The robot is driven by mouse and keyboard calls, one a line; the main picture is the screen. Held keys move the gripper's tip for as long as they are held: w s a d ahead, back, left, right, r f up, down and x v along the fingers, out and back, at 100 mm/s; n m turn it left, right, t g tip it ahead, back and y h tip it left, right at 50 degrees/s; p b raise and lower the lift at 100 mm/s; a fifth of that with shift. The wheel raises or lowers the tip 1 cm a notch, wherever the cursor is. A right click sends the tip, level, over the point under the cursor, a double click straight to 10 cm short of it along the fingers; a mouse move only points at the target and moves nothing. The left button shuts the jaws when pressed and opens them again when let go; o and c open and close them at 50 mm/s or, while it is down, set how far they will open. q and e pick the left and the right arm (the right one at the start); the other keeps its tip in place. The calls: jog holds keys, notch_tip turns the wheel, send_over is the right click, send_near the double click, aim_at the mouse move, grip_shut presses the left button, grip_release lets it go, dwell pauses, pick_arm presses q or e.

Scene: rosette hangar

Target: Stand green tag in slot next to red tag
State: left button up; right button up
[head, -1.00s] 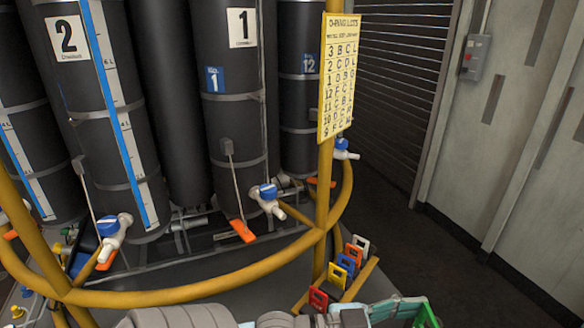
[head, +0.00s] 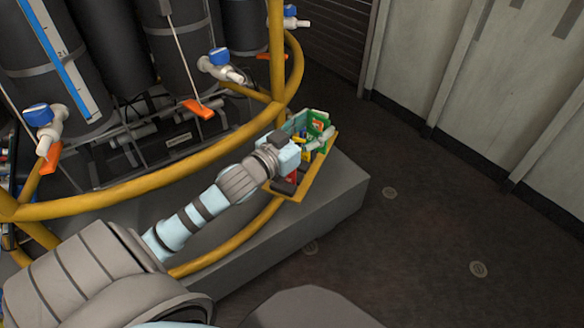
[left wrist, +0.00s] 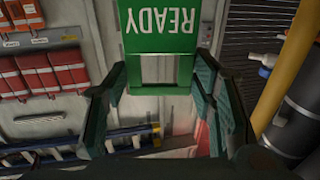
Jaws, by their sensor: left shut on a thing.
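My left gripper (head: 308,134) is shut on the green tag (head: 317,121), over the yellow rack (head: 327,163) at the rail's right end. In the left wrist view, the green tag (left wrist: 163,30) sits between the fingers of my left gripper (left wrist: 158,82) and reads READY upside down. The red tag (head: 292,176) shows only in part beside my wrist at the rack's near end. My gripper hides most of the other tags and the slots, so I cannot tell whether the green tag touches the rack. My right gripper is not in view.
A curved yellow rail (head: 185,285) and an upright yellow post (head: 276,50) stand close to my left arm. Dark cylinders with blue-handled valves (head: 220,57) are behind. The rack is above a grey platform (head: 335,200). Open dark floor (head: 430,220) lies to the right.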

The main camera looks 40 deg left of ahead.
pick_arm(q)
jog(key=w+a+f+n+y+b, duration=0.2)
jog(key=w+a+n+y+b, duration=0.3)
jog(key=a, duration=0.5)
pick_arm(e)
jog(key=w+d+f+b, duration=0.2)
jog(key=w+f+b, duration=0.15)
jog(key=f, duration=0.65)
pick_arm(q)
jog(key=shift+m, duration=0.7)
jog(key=f+b, duration=0.1)
jog(key=f, duration=0.4)
jog(key=f+b, duration=0.1)
jog(key=f, duration=0.3)
jog(key=f+b, duration=0.1)
jog(key=f, duration=0.4)
jog(key=shift+w+a+f, duration=0.15)
jog(key=shift+w+f, duration=0.15)
notch_tip(320, 180, down, 4)
jog(key=b, duration=0.3)
jog(key=shift+f, duration=0.1)
jog(key=o, duration=0.9)
jog(key=shift+o, duration=0.2)
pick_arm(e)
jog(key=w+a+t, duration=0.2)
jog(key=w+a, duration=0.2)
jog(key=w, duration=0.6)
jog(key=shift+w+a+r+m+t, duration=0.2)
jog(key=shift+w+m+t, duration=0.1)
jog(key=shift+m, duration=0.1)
